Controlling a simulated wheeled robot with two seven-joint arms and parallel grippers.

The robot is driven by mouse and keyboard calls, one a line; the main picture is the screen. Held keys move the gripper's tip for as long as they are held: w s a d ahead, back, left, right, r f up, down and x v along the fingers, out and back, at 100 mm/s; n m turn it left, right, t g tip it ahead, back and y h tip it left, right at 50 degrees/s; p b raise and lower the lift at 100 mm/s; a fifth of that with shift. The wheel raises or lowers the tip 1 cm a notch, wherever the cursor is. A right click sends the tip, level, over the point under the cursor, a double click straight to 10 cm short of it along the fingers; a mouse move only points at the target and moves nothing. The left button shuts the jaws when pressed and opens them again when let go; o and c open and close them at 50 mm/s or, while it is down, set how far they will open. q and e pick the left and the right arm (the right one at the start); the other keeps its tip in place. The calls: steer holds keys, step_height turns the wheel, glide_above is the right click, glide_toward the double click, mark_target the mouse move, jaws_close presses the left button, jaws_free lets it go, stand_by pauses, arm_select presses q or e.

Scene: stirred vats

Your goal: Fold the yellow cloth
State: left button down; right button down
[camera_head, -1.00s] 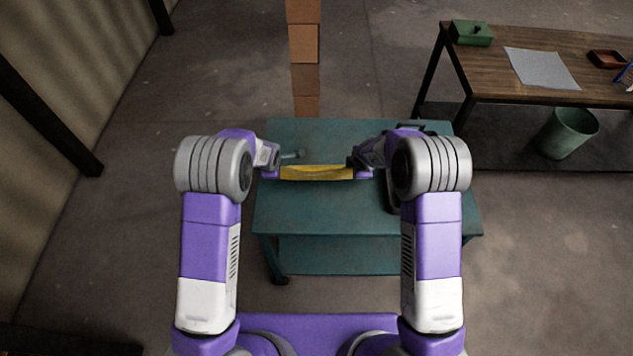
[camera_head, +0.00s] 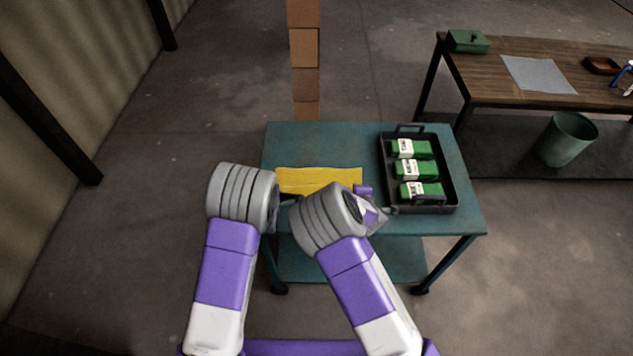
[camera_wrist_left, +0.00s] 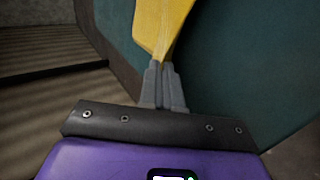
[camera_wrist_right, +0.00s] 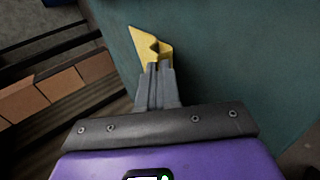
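The yellow cloth (camera_head: 318,178) lies on the left part of the teal table (camera_head: 320,140). Its near edge is hidden behind my arms in the head view. In the left wrist view my left gripper (camera_wrist_left: 167,66) has its fingers together with the cloth (camera_wrist_left: 160,22) pinched at the tips. In the right wrist view my right gripper (camera_wrist_right: 157,66) has its fingers together, with a small folded piece of cloth (camera_wrist_right: 150,44) at the tips. In the head view both gripper tips are mostly hidden by my wrists.
A black tray (camera_head: 456,190) with several green-and-white packs (camera_head: 418,170) stands on the table's right side, close to my right wrist. A stack of brown boxes (camera_head: 305,85) rises behind the table. A wooden bench (camera_head: 500,85) and a green bin (camera_head: 567,140) are at right.

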arm_select(q)
steer(key=shift+s+f+t, duration=0.25)
steer(key=shift+s+t, duration=0.05)
arm_select(e)
steer(key=shift+s+f+t, duration=0.25)
steer(key=shift+s+t, duration=0.05)
arm_select(q)
steer(key=c, duration=1)
jaws_free()
arm_select(e)
steer(key=c, duration=1)
jaws_free()
arm_select(q)
steer(key=shift+r, duration=0.35)
arm_select(e)
steer(key=shift+r, duration=0.35)
arm_select(q)
steer(key=s+r, duration=0.6)
steer(key=r, duration=0.2)
steer(key=shift+r, duration=0.15)
arm_select(e)
steer(key=s+r, duration=0.6)
steer(key=r, duration=0.2)
steer(key=shift+r, duration=0.15)
